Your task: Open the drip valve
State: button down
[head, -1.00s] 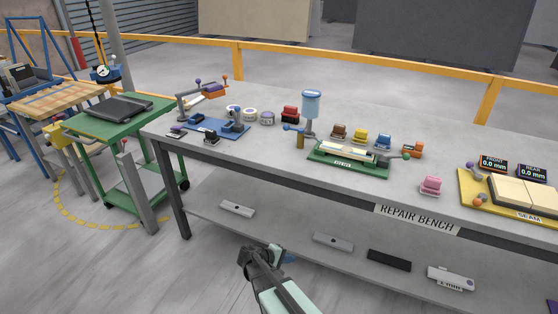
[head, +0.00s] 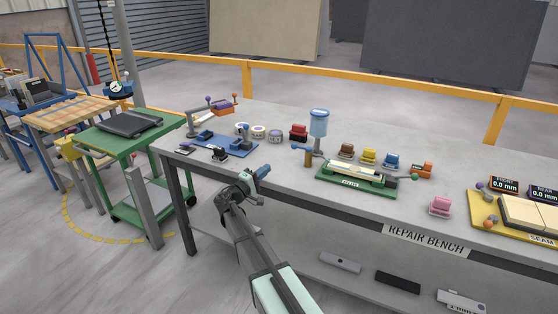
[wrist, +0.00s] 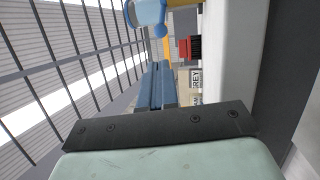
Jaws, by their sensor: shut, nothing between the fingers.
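A light-blue drip reservoir (head: 319,123) stands upright on a post at the back of the green fixture. Below it is a brass-coloured valve body (head: 308,158) with a small blue handle (head: 297,148) pointing left. My gripper (head: 265,171) is shut and empty at the bench's front edge, to the left of the valve and nearer the camera, clearly apart from it. In the wrist view the blue fingers (wrist: 160,67) are together. Part of the reservoir (wrist: 148,12) and a blue round end (wrist: 159,30) show beyond them at the top.
The green fixture (head: 375,190) holds a pale slab in front of the valve. A blue fixture (head: 237,152) lies further left. Coloured blocks stand right. The bench top (head: 285,178) before the valve is clear.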

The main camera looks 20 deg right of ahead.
jog(key=x, duration=1.3)
jog(key=shift+d, duration=0.35)
jog(key=shift+w+m+g+h, duration=0.5)
jog(key=shift+w+g, duration=0.3)
jog(key=shift+g, duration=0.2)
jog(key=shift+w+d+g, duration=0.25)
jog(key=shift+w+g, duration=0.05)
jog(key=shift+w, duration=0.2)
jog(key=shift+a, duration=0.1)
